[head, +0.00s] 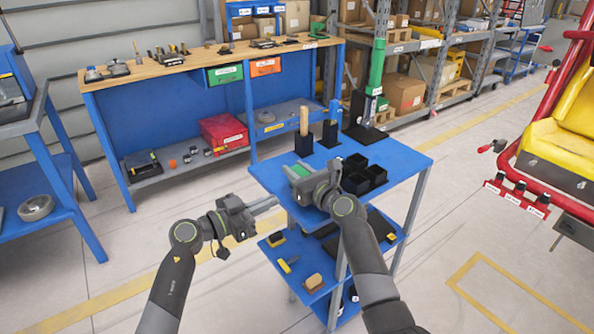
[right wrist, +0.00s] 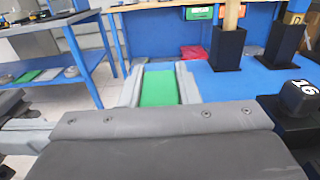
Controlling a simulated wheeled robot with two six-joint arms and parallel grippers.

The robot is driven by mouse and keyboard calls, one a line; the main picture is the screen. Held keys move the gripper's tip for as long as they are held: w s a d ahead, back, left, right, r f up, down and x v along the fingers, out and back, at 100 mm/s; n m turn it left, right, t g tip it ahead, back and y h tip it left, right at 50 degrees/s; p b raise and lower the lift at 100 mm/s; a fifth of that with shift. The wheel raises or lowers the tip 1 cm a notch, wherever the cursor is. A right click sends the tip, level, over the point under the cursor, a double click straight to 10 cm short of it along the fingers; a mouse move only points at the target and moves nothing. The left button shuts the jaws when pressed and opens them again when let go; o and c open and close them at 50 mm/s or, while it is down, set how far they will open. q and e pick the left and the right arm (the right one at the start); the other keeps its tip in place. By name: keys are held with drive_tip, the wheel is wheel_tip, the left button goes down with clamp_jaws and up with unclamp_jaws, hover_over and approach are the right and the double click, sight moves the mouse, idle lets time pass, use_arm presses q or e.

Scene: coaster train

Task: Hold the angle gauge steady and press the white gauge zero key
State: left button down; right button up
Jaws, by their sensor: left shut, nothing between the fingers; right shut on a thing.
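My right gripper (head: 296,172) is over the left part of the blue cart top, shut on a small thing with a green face. I take this for the angle gauge (head: 303,170). In the right wrist view the green face of the angle gauge (right wrist: 158,88) shows between the two grey fingers. I cannot make out a white zero key on it. My left gripper (head: 273,205) is shut and empty, left of the cart and a little below the right gripper. Its fingers point right, toward the cart, apart from the gauge.
The blue cart top (head: 398,158) also bears black open bins (head: 365,176) and a black holder with a wooden handle (head: 304,140). A wooden workbench (head: 150,70) stands behind. A red frame with a yellow seat (head: 560,140) is at right. The floor left of the cart is clear.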

drive_tip(key=o, duration=1.1)
drive_tip(key=shift+s+d, duration=0.1)
